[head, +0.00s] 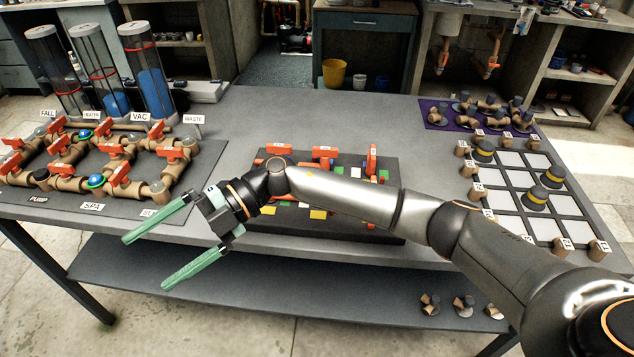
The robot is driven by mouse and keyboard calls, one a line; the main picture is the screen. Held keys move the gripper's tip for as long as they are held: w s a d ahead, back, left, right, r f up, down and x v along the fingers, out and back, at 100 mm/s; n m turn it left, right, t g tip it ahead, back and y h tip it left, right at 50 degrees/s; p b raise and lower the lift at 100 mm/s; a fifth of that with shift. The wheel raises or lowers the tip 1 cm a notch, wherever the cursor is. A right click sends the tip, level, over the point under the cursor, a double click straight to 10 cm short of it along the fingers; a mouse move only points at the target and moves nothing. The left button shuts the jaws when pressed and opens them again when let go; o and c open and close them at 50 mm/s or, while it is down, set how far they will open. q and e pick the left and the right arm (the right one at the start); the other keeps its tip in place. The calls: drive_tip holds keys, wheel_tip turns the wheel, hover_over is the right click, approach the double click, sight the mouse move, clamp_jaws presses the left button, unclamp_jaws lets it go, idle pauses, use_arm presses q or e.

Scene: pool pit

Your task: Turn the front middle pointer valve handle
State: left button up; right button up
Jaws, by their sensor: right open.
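The dark valve board (350,228) sits on the middle of the table. Orange-red handles show along its back part: a left one (278,163), a middle one (323,153) and an upright right one (372,158). My right arm crosses over the board and hides much of its front, so I cannot make out the front middle handle. My right gripper (145,264), with green fingers, is open and empty. It points down-left, left of the board, around the table's front edge, and appears apart from the handles. My left gripper is out of view.
A pipe model with several red-handled valves (118,174) and clear tanks (150,78) stands on the left. On the right are a grid board (510,160) with dark yellow-banded knobs and a purple mat (437,115) with several fittings. The table's back middle (300,110) is clear.

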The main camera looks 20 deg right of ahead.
drive_tip(key=w+d+f+t+h+b, duration=0.1)
drive_tip(key=w+d+h, duration=0.2)
drive_tip(key=d+h, duration=0.3)
drive_tip(key=w+d+h+b, duration=0.1)
drive_tip(key=w+d+h, duration=0.25)
drive_tip(key=d, duration=0.45)
drive_tip(key=w+d+r+m+t+h+b, duration=0.1)
drive_tip(key=w+d+r+m+h, duration=0.2)
drive_tip(key=d, duration=0.5)
drive_tip(key=w+d+r+t+h+b, duration=0.1)
drive_tip(key=d+r+t+h, duration=0.15)
drive_tip(key=d+r, duration=0.45)
drive_tip(key=shift+g+h, duration=0.3)
drive_tip(key=shift+g, duration=0.15)
drive_tip(key=f, duration=0.4)
drive_tip(key=d+f, duration=0.1)
drive_tip(key=f, duration=0.8)
drive_tip(key=shift+s+d, duration=0.1)
drive_tip(key=shift+d, duration=0.15)
drive_tip(key=shift+f, duration=0.65)
drive_tip(key=shift+c, duration=0.4)
drive_tip(key=c, duration=1.2)
